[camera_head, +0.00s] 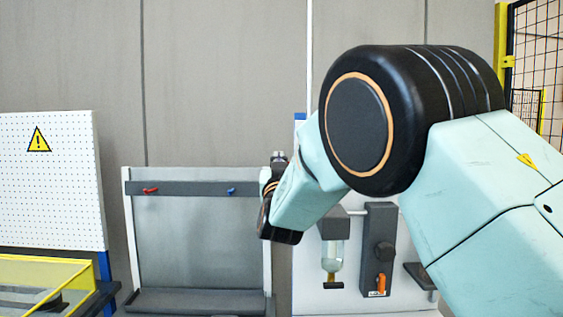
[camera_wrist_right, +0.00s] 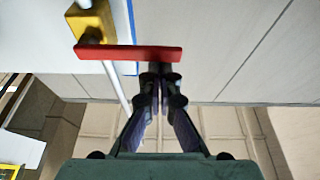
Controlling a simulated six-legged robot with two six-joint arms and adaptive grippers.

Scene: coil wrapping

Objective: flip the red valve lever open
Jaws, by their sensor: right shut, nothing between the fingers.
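The red valve lever (camera_wrist_right: 120,52) shows in the right wrist view as a flat bar lying crosswise, on a yellow valve body (camera_wrist_right: 90,24) with a pale pipe. My right gripper (camera_wrist_right: 160,70) is shut and empty. Its fingertips are at the right part of the lever, just below its edge in the picture; I cannot tell whether they touch it. In the head view my right arm reaches left, and only a small part of the gripper (camera_head: 278,158) shows beyond the wrist. The valve lever is not seen there. My left gripper is not in view.
A grey rack (camera_head: 200,240) with small red and blue parts stands left of my right wrist. A white panel (camera_head: 310,285) with a bottle and a grey switch box (camera_head: 378,225) is below my arm. A white pegboard (camera_head: 50,180) and yellow-framed bin (camera_head: 45,268) are at left.

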